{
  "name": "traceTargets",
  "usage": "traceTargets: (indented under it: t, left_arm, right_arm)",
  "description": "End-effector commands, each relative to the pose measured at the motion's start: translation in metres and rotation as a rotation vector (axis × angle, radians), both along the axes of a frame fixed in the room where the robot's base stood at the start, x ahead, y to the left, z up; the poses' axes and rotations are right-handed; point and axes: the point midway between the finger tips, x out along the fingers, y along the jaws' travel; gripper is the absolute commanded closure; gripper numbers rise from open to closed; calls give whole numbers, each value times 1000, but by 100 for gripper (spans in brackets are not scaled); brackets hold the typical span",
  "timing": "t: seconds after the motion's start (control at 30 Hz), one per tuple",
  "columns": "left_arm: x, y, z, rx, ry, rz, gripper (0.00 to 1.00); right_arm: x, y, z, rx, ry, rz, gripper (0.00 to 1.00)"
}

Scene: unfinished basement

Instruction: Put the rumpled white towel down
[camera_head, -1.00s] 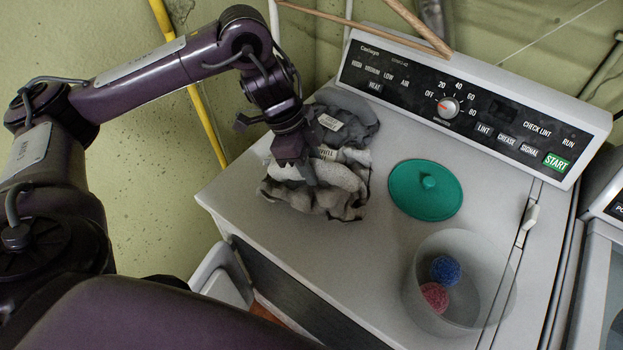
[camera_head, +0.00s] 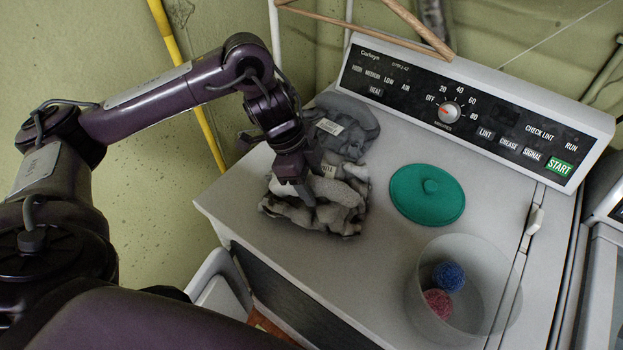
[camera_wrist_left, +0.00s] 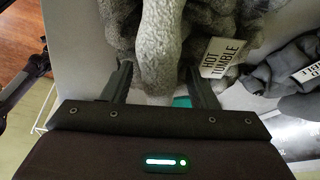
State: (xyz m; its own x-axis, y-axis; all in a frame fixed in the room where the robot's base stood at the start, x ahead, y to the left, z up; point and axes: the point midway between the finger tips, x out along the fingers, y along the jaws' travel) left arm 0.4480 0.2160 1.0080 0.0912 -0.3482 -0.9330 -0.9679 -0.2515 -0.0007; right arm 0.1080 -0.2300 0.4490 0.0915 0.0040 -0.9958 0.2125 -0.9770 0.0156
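The rumpled towel (camera_head: 343,200), greyish white with a tag, lies in a heap on the dryer top (camera_head: 405,262) near its left edge. My left gripper (camera_head: 296,190) points down at the towel's left part. In the left wrist view a thick fold of the towel (camera_wrist_left: 160,45) stands between the two spread fingers, with a visible gap beside it, so the gripper looks open around the fold. The towel's tag reading "HOT TUMBLE" (camera_wrist_left: 221,57) is right of the fingers. My right gripper is not in view.
A dark grey cloth (camera_head: 362,118) with a tag lies behind the towel. A green lid (camera_head: 425,194) lies to the right. A clear container (camera_head: 497,300) holds a blue ball (camera_head: 448,276) and a pink ball (camera_head: 437,303). The control panel (camera_head: 470,110) rises behind.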

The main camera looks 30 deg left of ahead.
Motion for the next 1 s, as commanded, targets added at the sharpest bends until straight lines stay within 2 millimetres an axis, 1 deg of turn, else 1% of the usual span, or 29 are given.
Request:
traceTargets:
  t: [0.17,0.27,0.37,0.7,0.83,1.0]
  left_arm:
    - [0,0,1,0,0,0,47]
    - [0,1,7,1,-2,1,47]
    - [0,6,20,2,-4,2,47]
    - [-6,29,86,1,-5,2,47]
    - [-9,36,103,1,-3,1,47]
    - [-11,41,114,0,-1,0,47]
  right_arm:
    - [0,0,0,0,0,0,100]
    - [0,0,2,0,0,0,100]
    - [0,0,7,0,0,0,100]
    - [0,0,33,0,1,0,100]
    - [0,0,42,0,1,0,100]
    - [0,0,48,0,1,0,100]
